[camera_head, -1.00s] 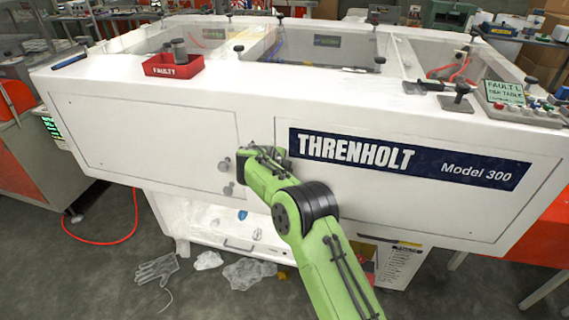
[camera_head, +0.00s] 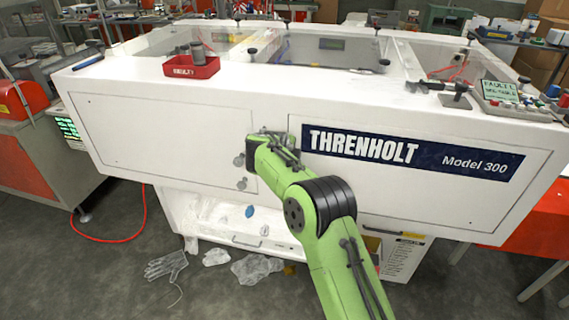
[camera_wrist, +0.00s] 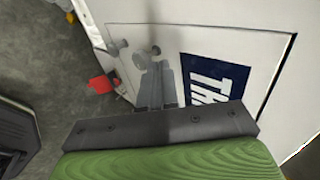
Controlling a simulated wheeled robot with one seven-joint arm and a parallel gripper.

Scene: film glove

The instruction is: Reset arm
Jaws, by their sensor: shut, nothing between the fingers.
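My green arm reaches up from the lower right in the head view, and its wrist is close in front of the white machine's front panel (camera_head: 165,140). The fingertips are hidden in that view behind the wrist. In the wrist view my gripper (camera_wrist: 157,72) has its grey fingers together, with nothing between them. The fingers point toward the panel, beside two grey knobs (camera_head: 240,172) and left of the dark blue THRENHOLT label (camera_head: 362,148). I cannot tell whether they touch the panel.
A red tray (camera_head: 192,70) holding grey cylinders stands on the machine's top edge. A control box (camera_head: 500,92) is at the top right. A grey glove (camera_head: 166,265) and crumpled clear film (camera_head: 256,269) lie on the floor. A red hose curves across the floor at left.

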